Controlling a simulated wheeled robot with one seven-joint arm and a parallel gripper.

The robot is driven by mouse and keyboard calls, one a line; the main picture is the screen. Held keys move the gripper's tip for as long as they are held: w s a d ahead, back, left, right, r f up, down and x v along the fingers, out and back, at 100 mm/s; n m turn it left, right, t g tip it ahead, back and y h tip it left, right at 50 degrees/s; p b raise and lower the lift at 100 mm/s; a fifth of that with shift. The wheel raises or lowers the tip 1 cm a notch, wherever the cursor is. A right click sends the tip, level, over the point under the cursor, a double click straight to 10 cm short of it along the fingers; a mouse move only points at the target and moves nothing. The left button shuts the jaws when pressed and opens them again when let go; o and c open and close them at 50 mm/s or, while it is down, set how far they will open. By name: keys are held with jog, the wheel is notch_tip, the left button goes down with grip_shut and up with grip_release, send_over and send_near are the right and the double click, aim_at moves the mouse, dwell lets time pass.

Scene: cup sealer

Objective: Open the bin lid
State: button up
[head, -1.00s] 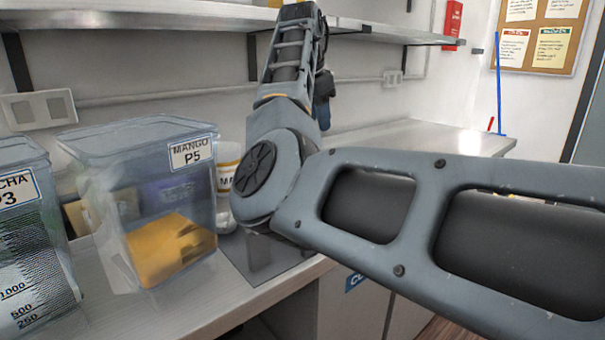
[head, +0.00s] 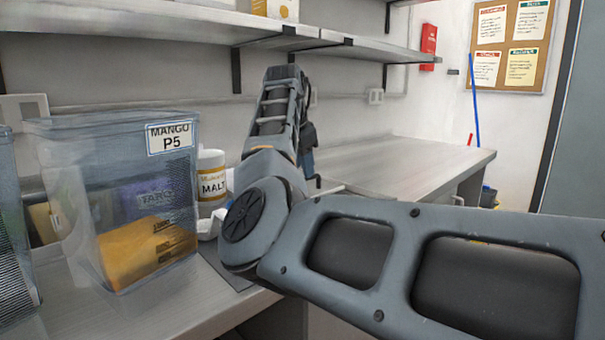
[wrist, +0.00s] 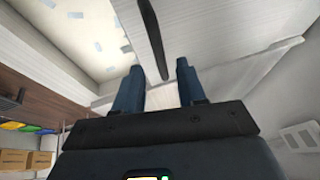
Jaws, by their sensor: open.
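A clear square bin labelled MANGO P5 (head: 120,215) stands on the counter at the left in the head view, with orange contents low inside. Its lid (head: 95,122) lies flat on top and looks shut. Another clear bin (head: 12,240) is cut off by the left edge. My gripper (wrist: 157,72) is open in the wrist view, its two blue fingers apart with nothing between them. In the head view my arm hides most of my gripper, which is behind the forearm, right of the MANGO bin and apart from it.
A MALT jar (head: 211,180) stands behind the MANGO bin. Shelves (head: 370,50) run along the wall above. The counter (head: 420,160) is clear to the right. A small dark container (head: 488,196) and a blue pole (head: 476,110) stand at the far right.

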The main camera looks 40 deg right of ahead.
jog(key=shift+x, duration=1.3)
jog(key=shift+c, duration=0.4)
grip_shut()
